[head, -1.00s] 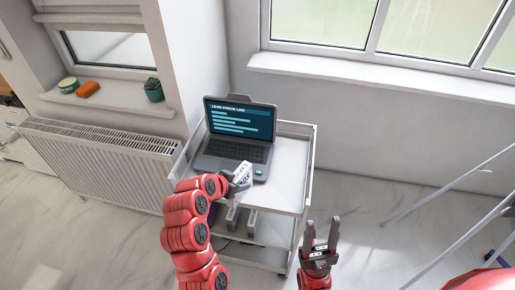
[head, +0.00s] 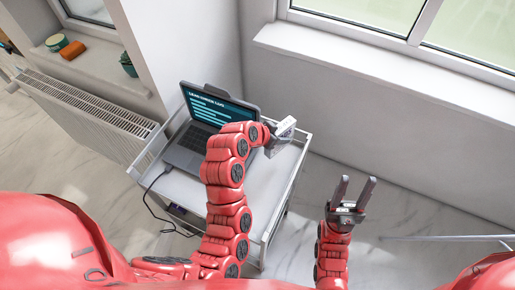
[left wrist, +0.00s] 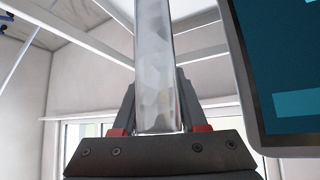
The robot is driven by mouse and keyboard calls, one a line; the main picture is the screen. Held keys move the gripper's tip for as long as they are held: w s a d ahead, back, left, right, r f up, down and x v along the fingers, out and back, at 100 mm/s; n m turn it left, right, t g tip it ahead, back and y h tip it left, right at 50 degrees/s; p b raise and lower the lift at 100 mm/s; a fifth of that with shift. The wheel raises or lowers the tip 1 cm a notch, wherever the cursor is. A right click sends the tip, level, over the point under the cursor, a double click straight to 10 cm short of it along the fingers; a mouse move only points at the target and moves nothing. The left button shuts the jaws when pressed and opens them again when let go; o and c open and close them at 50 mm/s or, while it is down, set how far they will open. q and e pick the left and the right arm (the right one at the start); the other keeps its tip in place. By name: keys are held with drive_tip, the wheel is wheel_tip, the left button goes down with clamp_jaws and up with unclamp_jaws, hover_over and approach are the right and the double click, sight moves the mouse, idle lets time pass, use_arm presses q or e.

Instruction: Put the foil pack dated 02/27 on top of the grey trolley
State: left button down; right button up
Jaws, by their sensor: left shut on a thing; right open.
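My left gripper (head: 279,139) is shut on a pale, silvery foil pack (head: 287,125) over the right side of the grey trolley (head: 262,196). Whether the pack touches the trolley top cannot be told. In the left wrist view the foil pack (left wrist: 154,65) stands lengthwise between the two fingers; no date is legible on it. My right gripper (head: 353,190) is open and empty, off to the right of the trolley.
An open laptop (head: 219,108) takes up the trolley's far left part; my left arm crosses in front of it. A dark cable (head: 150,205) hangs off the trolley's left side. A radiator (head: 85,110) and window sill are at left.

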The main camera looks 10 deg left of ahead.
sight(278, 149)
use_arm(q)
drive_tip(key=f, duration=0.2)
drive_tip(key=f+p, duration=0.1)
drive_tip(key=shift+s+a+f, duration=0.15)
drive_tip(key=shift+s+f, duration=0.1)
wheel_tip(278, 149, down, 4)
drive_tip(key=shift+w+r+p, duration=0.1)
drive_tip(key=shift+p, duration=0.45)
drive_tip(key=shift+f, duration=0.25)
drive_tip(key=shift+c, duration=2.2)
unclamp_jaws()
drive_tip(key=shift+r, duration=0.1)
